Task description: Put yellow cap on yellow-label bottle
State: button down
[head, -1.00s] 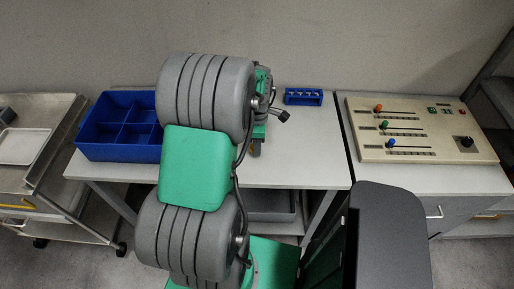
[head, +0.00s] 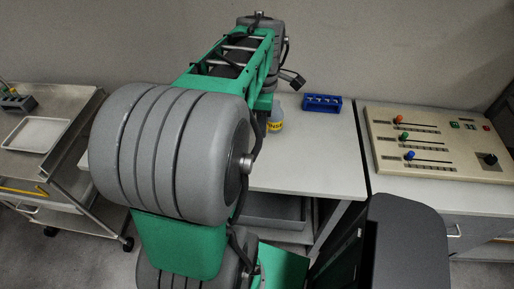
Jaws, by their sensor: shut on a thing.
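The yellow-label bottle (head: 276,121) stands upright on the white table just right of my arm, its left side partly covered by the arm. Its yellow label faces me, and its upper part looks pale and clear. My arm rises across the picture, and its far end is above and behind the bottle. My gripper's fingers are hidden behind my own arm, so I cannot see what is between them. The yellow cap is not visible.
A small blue rack (head: 321,102) with small items stands at the table's back. A beige control panel (head: 436,142) with coloured sliders is on the right-hand bench. A metal trolley (head: 62,140) with a white tray (head: 38,134) stands at left. The table's front right is clear.

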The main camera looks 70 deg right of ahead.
jog(key=d+r+p, duration=0.2)
jog(key=d+r, duration=0.1)
jog(key=d, duration=0.8)
send_over(277, 102)
jog(key=f, duration=0.2)
notch_tip(277, 102, down, 4)
jog(key=b, duration=0.3)
jog(key=shift+f+b, duration=0.15)
jog(key=shift+b, duration=0.2)
jog(key=shift+f, duration=0.75)
jog(key=shift+f, duration=0.15)
jog(key=shift+p, duration=0.35)
dwell(0.6)
jog(key=c, duration=0.9)
grip_release()
